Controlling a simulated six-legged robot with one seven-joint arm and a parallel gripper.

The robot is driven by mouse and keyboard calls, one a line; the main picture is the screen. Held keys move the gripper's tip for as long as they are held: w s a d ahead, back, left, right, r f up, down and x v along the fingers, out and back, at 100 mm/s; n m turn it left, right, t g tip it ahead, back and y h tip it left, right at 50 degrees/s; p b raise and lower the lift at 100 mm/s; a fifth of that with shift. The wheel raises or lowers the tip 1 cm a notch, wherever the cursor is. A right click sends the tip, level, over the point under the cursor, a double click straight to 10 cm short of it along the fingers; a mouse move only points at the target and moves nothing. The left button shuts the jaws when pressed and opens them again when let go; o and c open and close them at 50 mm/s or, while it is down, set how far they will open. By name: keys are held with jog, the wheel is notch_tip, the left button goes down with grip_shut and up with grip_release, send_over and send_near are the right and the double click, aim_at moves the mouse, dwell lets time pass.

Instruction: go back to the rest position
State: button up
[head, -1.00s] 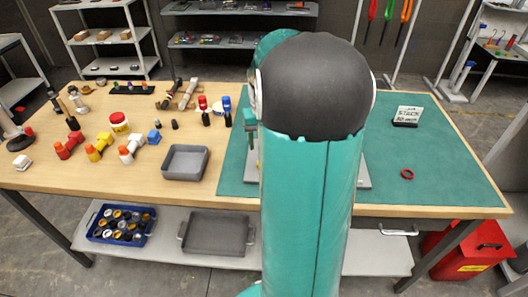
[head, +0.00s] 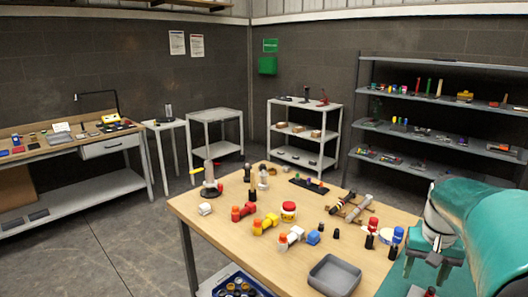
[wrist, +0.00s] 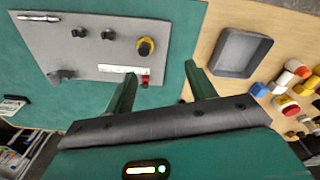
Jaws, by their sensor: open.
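My gripper (wrist: 162,70) shows in the wrist view with its two green fingers spread apart and nothing between them. It is over the workbench, above the gap between a grey board (wrist: 75,62) on the green mat (wrist: 182,18) and a grey tray (wrist: 282,66). In the head view my teal arm fills the lower right corner and hides most of the mat. The tray also shows there (head: 333,290), left of my arm.
Shelves (head: 430,95) stand behind. A second bench (head: 75,145) is at the far left. Open floor (head: 120,240) lies between the benches.

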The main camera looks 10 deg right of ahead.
jog(key=s+a+r+n+t, duration=0.1)
jog(key=s+a, duration=0.4)
jog(key=a, duration=0.8)
jog(key=s+a+n+t, duration=0.4)
jog(key=a+n, duration=0.1)
jog(key=a, duration=0.9)
jog(key=shift+s+r, duration=0.35)
jog(key=shift+r, duration=0.05)
jog(key=shift+c, duration=0.3)
jog(key=c, duration=0.4)
